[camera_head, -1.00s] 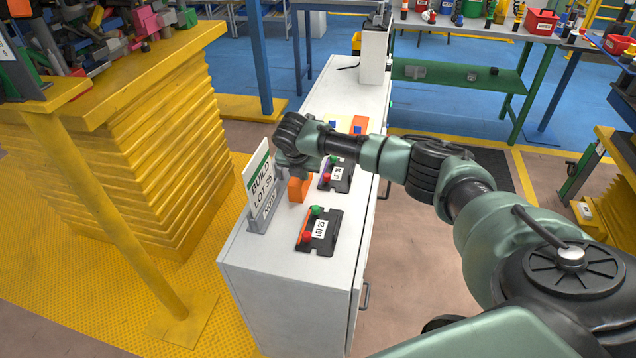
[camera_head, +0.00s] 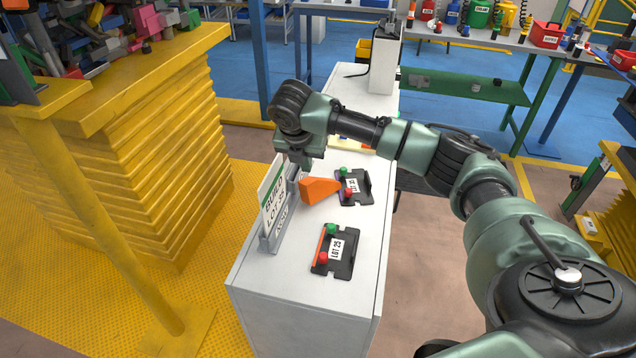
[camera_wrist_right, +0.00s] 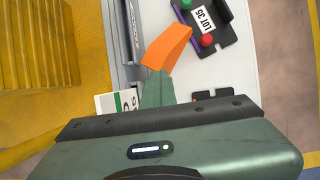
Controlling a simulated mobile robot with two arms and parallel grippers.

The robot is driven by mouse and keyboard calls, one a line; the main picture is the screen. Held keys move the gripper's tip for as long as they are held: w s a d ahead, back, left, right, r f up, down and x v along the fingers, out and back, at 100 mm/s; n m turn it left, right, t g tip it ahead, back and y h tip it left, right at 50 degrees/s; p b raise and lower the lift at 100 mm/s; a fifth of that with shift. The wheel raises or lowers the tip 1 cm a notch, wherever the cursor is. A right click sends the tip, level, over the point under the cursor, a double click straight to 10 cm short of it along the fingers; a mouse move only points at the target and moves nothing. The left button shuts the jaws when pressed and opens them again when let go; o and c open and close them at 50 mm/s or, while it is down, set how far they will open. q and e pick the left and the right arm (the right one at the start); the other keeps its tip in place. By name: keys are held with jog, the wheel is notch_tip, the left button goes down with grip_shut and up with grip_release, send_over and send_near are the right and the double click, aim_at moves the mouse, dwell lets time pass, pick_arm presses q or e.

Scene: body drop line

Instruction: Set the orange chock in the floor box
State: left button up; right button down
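The orange chock (camera_head: 318,189) is a wedge-shaped block above or on the white cabinet top, tilted, between the sign and the farther black tray. My right gripper (camera_head: 305,168) is at its left end. In the right wrist view, the green fingers (camera_wrist_right: 158,90) meet the near end of the chock (camera_wrist_right: 166,48) and appear shut on it. Whether its underside touches the cabinet I cannot tell. My left gripper is not in view. I cannot make out a floor box for certain.
The white cabinet (camera_head: 300,278) carries a sign in a grey holder (camera_head: 275,205), a black LOT 25 tray (camera_head: 345,265) and another black tray (camera_head: 363,190). A yellow post (camera_head: 110,215) and stacked yellow platform (camera_head: 170,150) stand left. Brown floor (camera_head: 425,270) shows right of the cabinet.

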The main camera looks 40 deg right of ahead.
notch_tip(320, 180, up, 6)
jog(key=d, duration=0.2)
jog(key=shift+w, duration=0.2)
jog(key=c, duration=2.1)
grip_release()
jog(key=shift+w+d+f, duration=0.1)
jog(key=shift+d, duration=0.2)
jog(key=o, duration=1.7)
jog(key=shift+a, duration=0.1)
jog(key=shift+c, duration=0.2)
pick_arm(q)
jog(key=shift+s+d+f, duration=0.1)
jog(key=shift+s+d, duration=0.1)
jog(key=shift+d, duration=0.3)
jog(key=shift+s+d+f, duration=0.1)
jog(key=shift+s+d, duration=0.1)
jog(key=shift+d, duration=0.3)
